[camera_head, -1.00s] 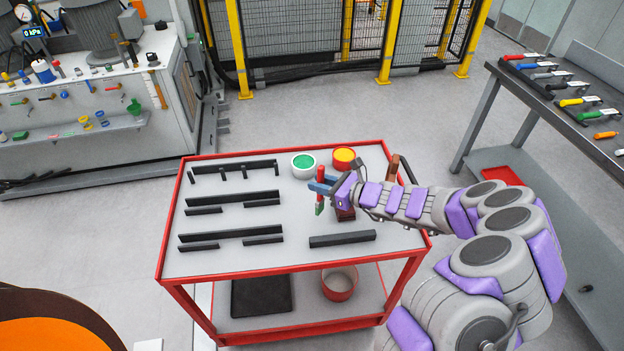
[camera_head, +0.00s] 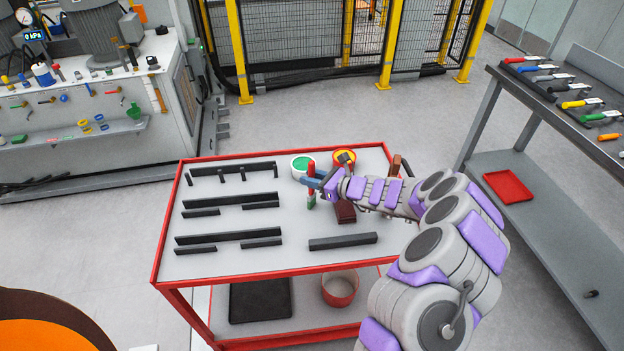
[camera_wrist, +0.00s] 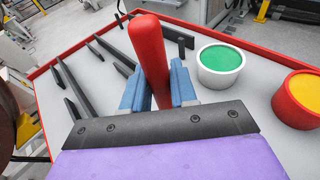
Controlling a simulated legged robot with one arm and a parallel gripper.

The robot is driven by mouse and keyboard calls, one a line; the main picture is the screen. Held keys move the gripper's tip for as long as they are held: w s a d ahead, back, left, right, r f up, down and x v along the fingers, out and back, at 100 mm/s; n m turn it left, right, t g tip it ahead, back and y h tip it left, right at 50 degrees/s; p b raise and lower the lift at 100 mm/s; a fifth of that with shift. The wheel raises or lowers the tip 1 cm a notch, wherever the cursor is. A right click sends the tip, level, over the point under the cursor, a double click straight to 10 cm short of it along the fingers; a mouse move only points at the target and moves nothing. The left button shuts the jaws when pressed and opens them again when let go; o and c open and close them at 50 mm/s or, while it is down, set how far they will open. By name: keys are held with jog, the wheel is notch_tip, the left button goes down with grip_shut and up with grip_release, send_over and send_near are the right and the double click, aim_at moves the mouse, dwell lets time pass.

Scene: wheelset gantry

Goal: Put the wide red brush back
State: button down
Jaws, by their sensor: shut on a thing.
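My gripper (camera_head: 311,182) is shut on the red handle of the wide red brush (camera_head: 311,172), above the cart top. In the wrist view the red handle (camera_wrist: 148,50) stands up between the two blue fingers (camera_wrist: 158,88). In the head view a green part shows at the brush's lower end, and its bristles are hard to make out. The red-framed cart (camera_head: 225,262) carries several black rack strips (camera_head: 233,201) on its left half, in three rows. The back row (camera_head: 233,170) has short upright pegs.
A white pot with green paint (camera_head: 303,165) and a red pot with yellow paint (camera_head: 344,158) stand at the cart's back. A brown block (camera_head: 345,212) and a black bar (camera_head: 343,241) lie nearby. A bench with several coloured-handled tools (camera_head: 575,103) is at right.

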jog(key=c, duration=0.9)
grip_release()
jog(key=shift+f, duration=0.1)
jog(key=shift+d, duration=0.15)
jog(key=p+v, duration=0.3)
jog(key=v, duration=0.9)
